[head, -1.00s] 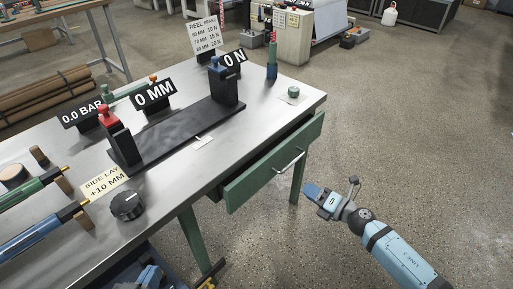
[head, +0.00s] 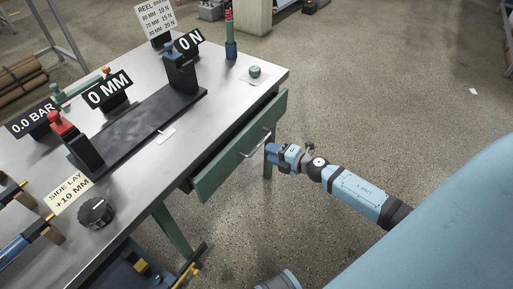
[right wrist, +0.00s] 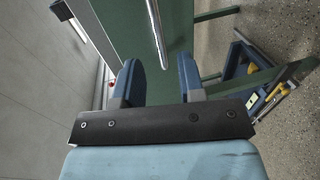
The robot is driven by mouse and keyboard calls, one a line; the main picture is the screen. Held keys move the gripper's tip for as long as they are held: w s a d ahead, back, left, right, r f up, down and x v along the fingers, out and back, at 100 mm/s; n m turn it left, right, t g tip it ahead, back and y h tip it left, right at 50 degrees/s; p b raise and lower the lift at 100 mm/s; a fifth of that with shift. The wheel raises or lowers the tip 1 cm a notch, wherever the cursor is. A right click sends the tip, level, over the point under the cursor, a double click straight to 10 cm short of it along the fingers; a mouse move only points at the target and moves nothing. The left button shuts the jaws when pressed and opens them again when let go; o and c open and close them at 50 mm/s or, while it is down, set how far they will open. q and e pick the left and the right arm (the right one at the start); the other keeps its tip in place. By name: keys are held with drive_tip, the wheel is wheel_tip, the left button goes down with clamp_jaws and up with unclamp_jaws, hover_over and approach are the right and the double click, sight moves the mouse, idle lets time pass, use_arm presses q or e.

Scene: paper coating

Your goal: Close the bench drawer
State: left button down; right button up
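The bench drawer has a green front (head: 222,170) with a silver bar handle (head: 257,143). It stands pulled out from under the metal-topped bench, with a gap behind its front. My right gripper (head: 271,153) is just outside the drawer front, near the handle's right end. My left gripper is not in view.
On the bench top (head: 215,104) stand a dark coating plate (head: 140,120), sign plates, a black knob (head: 96,212) and a green button (head: 254,71). A green bench leg (head: 172,230) is below the drawer.

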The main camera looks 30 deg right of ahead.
sight(257, 147)
drive_tip(key=x, duration=0.6)
drive_tip(key=shift+w+a+b, duration=0.1)
drive_tip(key=shift+w+b, duration=0.1)
drive_tip(key=shift+b, duration=0.1)
drive_tip(key=shift+c, duration=0.2)
clamp_jaws()
